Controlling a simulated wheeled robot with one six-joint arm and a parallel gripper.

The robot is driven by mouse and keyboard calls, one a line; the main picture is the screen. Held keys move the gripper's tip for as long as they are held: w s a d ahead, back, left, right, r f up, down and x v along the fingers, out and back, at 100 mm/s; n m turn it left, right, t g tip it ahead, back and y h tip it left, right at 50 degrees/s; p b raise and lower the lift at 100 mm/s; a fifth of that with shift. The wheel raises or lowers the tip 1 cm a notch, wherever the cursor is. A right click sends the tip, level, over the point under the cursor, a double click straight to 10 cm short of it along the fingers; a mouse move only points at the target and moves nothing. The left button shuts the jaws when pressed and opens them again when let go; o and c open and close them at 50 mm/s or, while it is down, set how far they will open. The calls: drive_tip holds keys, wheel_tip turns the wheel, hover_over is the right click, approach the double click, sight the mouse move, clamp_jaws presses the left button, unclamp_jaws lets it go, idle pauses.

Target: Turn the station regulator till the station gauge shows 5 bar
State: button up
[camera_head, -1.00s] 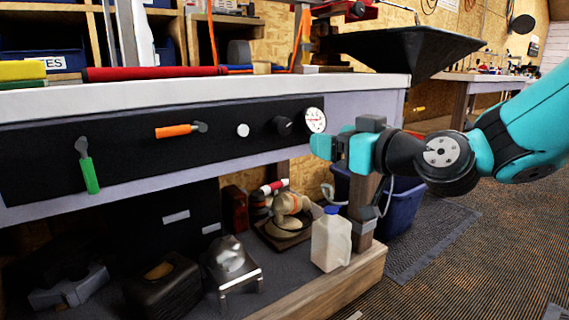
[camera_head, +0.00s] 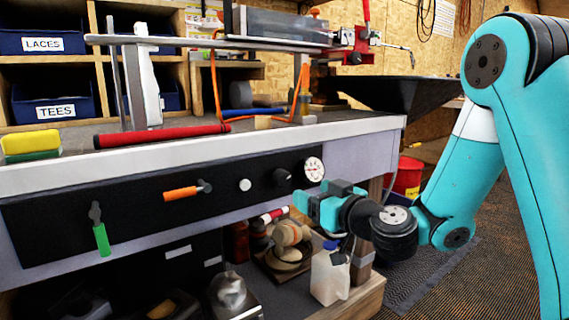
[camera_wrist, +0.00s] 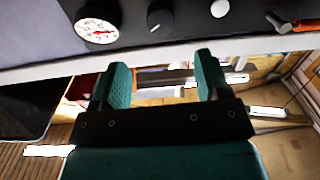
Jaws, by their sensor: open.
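The station gauge (camera_head: 314,169), a white round dial, sits at the right end of the black panel. Its needle is too small to read in the head view; in the wrist view the dial (camera_wrist: 97,30) shows red marks, but I cannot read a value. The station regulator, a black knob (camera_head: 282,177), is just left of the gauge; the wrist view shows this knob (camera_wrist: 160,18) with a pale mark. My gripper (camera_head: 312,208) is open and empty, below the gauge and knob and apart from both. In the wrist view its green fingers (camera_wrist: 163,78) point toward the panel's lower edge.
A white button (camera_head: 245,185), an orange-handled lever (camera_head: 182,193) and a green-handled lever (camera_head: 101,238) are left of the knob. The bench top (camera_head: 250,140) overhangs the panel. Below are a white jug (camera_head: 329,278) and shelf clutter. A red bucket (camera_head: 407,178) stands behind my arm.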

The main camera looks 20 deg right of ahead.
sight(285, 179)
drive_tip(key=p+x, duration=0.2)
drive_tip(key=x, duration=0.1)
drive_tip(key=p+x, duration=0.2)
drive_tip(key=x, duration=0.1)
drive_tip(key=p+x, duration=0.2)
drive_tip(key=x, duration=0.2)
drive_tip(key=shift+s+a+r, duration=0.1)
drive_tip(key=shift+r, duration=0.15)
drive_tip(key=shift+w+a+f+p, duration=0.1)
drive_tip(key=shift+w+p, duration=0.15)
drive_tip(key=shift+w, duration=0.1)
drive_tip(key=shift+w+a+f+p, duration=0.1)
drive_tip(key=shift+w+f+p, duration=0.1)
drive_tip(key=shift+w, duration=0.1)
drive_tip(key=shift+r, duration=0.1)
drive_tip(key=c, duration=0.9)
